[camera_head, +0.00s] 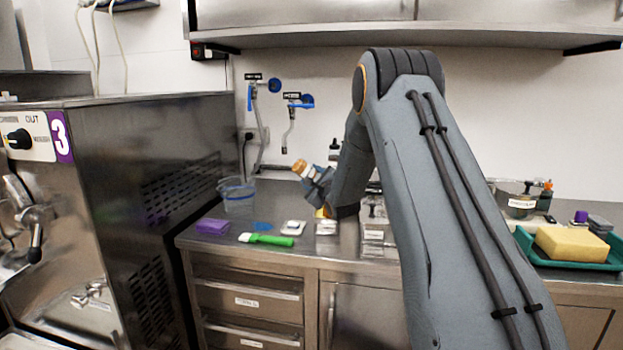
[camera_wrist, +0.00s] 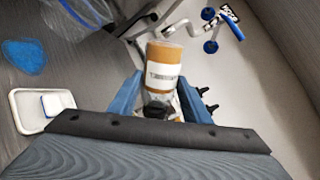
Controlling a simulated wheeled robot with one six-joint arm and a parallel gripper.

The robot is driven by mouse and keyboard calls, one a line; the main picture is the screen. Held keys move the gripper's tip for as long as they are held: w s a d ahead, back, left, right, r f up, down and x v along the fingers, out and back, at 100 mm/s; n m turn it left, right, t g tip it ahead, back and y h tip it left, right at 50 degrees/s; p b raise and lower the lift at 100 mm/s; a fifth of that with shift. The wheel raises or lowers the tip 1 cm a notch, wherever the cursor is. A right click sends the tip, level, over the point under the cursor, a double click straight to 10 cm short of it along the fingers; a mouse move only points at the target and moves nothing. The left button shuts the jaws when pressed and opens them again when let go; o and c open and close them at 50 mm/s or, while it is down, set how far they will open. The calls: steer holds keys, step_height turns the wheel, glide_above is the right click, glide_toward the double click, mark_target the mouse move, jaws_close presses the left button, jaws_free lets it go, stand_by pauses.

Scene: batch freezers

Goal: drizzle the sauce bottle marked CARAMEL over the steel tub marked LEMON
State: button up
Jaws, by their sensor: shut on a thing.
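My gripper (camera_head: 318,180) is shut on a sauce bottle (camera_head: 300,168) with caramel-brown contents, above the counter's back middle. In the wrist view the bottle (camera_wrist: 165,62) sits between the two blue fingers (camera_wrist: 158,98), its black cap toward my wrist and its flat base away. Its white label is too blurred to read. In the head view the bottle is tilted, its brown end up and left. Steel tubs with lids stand on the counter: one (camera_head: 375,208) partly behind my arm, another labelled one (camera_head: 521,205) at the right. I cannot read which is LEMON.
A green tray (camera_head: 525,242) with a yellow sponge (camera_head: 571,243) is at right. A freezer (camera_head: 140,190) stands left.

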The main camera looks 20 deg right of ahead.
steer(key=shift+w+d+b, duration=0.4)
steer(key=shift+w+d, duration=0.05)
steer(key=shift+w, duration=0.4)
steer(key=shift+w+d+b, duration=0.35)
steer(key=shift+w+d, duration=0.05)
steer(key=shift+w, duration=0.45)
steer(key=shift+w, duration=0.15)
steer(key=n+b, duration=0.1)
steer(key=n, duration=0.3)
steer(key=shift+r, duration=0.1)
steer(key=shift+r+n+b, duration=0.2)
steer(key=shift+r+n, duration=0.4)
steer(key=shift+n, duration=0.55)
steer(key=shift+r+n+b, duration=0.2)
steer(key=shift+r+n, duration=0.4)
steer(key=shift+n, duration=0.55)
steer(key=shift+r, duration=0.1)
